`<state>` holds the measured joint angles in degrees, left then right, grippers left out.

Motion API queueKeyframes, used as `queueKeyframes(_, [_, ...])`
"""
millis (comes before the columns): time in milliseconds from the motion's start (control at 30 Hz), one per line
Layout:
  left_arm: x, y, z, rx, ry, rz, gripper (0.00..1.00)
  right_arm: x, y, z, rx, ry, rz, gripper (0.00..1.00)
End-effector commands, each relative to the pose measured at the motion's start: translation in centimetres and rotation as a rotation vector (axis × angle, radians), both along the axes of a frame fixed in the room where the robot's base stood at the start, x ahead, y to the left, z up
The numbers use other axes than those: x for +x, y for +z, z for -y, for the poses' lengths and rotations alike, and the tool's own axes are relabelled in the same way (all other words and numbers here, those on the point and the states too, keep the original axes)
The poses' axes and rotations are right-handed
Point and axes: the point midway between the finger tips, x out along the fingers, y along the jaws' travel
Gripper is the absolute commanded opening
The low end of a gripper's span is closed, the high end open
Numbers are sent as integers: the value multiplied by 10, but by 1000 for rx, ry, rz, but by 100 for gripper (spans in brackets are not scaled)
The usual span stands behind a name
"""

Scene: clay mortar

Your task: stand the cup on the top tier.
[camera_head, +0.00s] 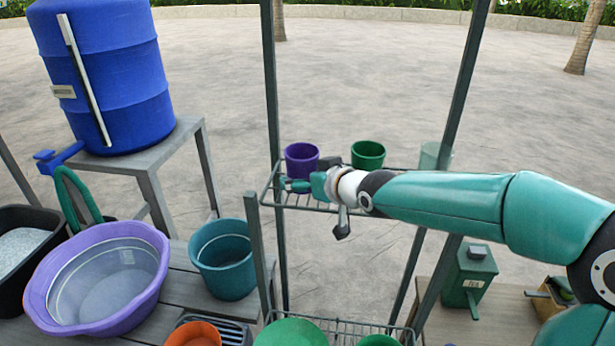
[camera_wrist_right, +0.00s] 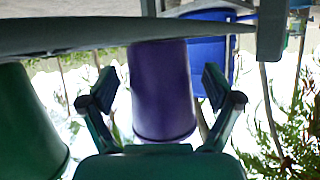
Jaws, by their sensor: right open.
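A purple cup (camera_head: 301,160) stands upright on the wire top tier (camera_head: 385,209) of the rack. My right gripper (camera_head: 309,175) is at this cup, its fingers open. In the right wrist view, which looks upside down, the purple cup (camera_wrist_right: 162,90) shows between the two spread fingers (camera_wrist_right: 160,92), with a gap on each side. A green cup (camera_head: 368,154) stands to the right on the same tier and shows at the left edge of the wrist view (camera_wrist_right: 28,120). A pale translucent cup (camera_head: 431,157) is farther right, partly behind my arm. My left gripper is out of view.
Dark rack posts (camera_head: 272,80) rise around the tier. A lower tier holds green vessels (camera_head: 291,333). At left are a blue barrel (camera_head: 105,75) on a stand, a purple basin (camera_head: 100,277), a teal bucket (camera_head: 224,262) and an orange pot (camera_head: 193,334). A green box (camera_head: 469,277) stands right.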

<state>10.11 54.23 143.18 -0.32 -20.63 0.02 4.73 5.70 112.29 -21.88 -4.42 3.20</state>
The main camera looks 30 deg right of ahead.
Motion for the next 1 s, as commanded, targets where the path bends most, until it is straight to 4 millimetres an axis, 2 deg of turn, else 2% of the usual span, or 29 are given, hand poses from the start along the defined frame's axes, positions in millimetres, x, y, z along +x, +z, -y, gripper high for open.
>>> queueKeyframes(133, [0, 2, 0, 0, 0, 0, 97, 0, 3, 0, 0, 0, 1, 89])
queueKeyframes(267, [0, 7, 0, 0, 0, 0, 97, -9, 8, 2, -1, -2, 2, 89])
queueKeyframes(467, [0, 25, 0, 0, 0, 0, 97, -41, 25, 6, -1, -3, 3, 89])
queueKeyframes(600, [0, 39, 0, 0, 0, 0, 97, -71, 38, 8, -2, -3, 3, 89])
queueKeyframes(667, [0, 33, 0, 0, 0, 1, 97, -74, 34, 8, -1, 0, 3, 89])
queueKeyframes(1000, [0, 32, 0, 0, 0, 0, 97, -99, 44, 10, -2, 2, 3, 89])
